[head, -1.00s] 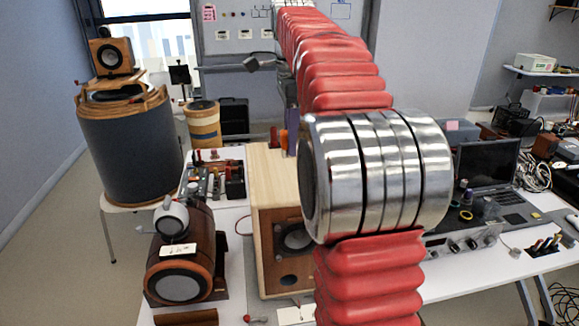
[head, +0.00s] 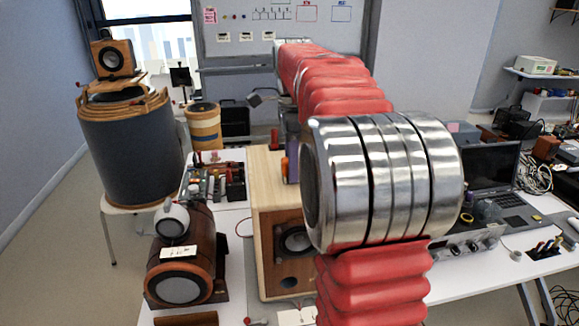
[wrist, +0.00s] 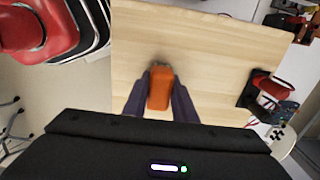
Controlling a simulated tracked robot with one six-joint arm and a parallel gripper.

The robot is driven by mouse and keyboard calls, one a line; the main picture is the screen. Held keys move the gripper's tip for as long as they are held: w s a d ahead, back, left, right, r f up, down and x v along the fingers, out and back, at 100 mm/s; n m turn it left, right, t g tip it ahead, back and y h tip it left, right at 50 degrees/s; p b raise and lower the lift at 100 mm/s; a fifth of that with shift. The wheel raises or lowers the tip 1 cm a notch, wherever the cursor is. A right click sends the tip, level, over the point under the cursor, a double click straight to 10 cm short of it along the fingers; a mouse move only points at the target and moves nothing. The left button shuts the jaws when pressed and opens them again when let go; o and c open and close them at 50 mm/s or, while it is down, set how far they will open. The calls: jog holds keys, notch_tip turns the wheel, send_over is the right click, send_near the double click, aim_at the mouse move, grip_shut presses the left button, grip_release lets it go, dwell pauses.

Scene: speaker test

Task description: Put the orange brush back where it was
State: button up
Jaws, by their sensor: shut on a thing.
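The orange brush (wrist: 160,92) is between the two dark purple fingers of my gripper (wrist: 161,76) in the wrist view, and they are shut on it. A small dark patch shows at its far end. It is over the pale wooden top of a speaker box (wrist: 215,50). I cannot tell whether it touches the wood. In the head view the brush (head: 284,166) shows as a small orange spot beside my gripper (head: 292,160), at the top of the speaker box (head: 268,190). My red and silver arm hides much of the box's right side.
A small red thing (head: 274,140) stands near the box's back edge. Left of the box are a dark wooden speaker (head: 185,250) and a board with components (head: 215,178). A laptop (head: 490,170) is at right. Bare wood surrounds the brush.

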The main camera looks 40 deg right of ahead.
jog(key=shift+f, duration=0.1)
jog(key=o, duration=1)
notch_tip(320, 180, up, 12)
dwell(0.5)
dwell(0.7)
jog(key=shift+s, duration=0.1)
